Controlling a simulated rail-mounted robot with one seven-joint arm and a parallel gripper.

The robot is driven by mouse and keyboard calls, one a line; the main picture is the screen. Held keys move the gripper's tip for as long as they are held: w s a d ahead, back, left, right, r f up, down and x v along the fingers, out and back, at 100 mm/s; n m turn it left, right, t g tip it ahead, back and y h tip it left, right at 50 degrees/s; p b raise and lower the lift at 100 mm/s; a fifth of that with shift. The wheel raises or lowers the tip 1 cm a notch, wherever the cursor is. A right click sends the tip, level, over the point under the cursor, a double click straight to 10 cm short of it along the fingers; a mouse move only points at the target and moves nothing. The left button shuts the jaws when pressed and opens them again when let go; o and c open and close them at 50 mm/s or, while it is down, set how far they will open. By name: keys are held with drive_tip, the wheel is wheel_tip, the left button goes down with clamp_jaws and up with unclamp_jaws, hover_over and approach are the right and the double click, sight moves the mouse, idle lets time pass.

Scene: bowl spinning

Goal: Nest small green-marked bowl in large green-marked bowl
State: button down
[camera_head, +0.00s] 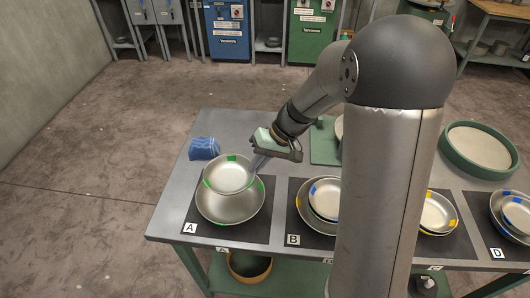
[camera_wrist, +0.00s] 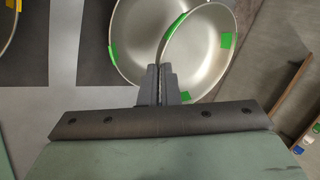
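The small green-marked bowl (camera_head: 229,175) appears over the back part of the large green-marked bowl (camera_head: 232,210), which sits on the black mat marked A. My gripper (camera_head: 257,163) is at the small bowl's right rim in the head view. In the wrist view my gripper (camera_wrist: 160,84) has its fingers close together on the rim of the small bowl (camera_wrist: 200,50), tilted beside and partly over the large bowl (camera_wrist: 135,35). The small bowl looks held above the large one; the exact gap cannot be told.
Nested blue-marked bowls (camera_head: 318,203) sit on mat B. Yellow-marked bowls (camera_head: 437,213) stand right of my column, blue-marked ones (camera_head: 512,214) near mat D. A green round tray (camera_head: 480,150) is at the back right.

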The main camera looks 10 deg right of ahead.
drive_tip(key=shift+s+a+f+n, duration=0.2)
drive_tip(key=shift+s+a+n, duration=0.1)
drive_tip(key=shift+a, duration=0.05)
drive_tip(key=shift+f+b, duration=1.75)
drive_tip(key=shift+f, duration=1.4)
drive_tip(key=shift+f+b, duration=0.5)
drive_tip(key=shift+b, duration=0.1)
drive_tip(key=c, duration=1.9)
unclamp_jaws()
drive_tip(key=shift+c, duration=0.2)
drive_tip(key=shift+d+r, duration=0.1)
drive_tip(key=shift+r, duration=0.1)
drive_tip(key=shift+p+v, duration=0.6)
drive_tip(key=shift+v, duration=0.85)
drive_tip(key=shift+w, duration=0.1)
drive_tip(key=o, duration=0.6)
drive_tip(key=shift+c, duration=0.2)
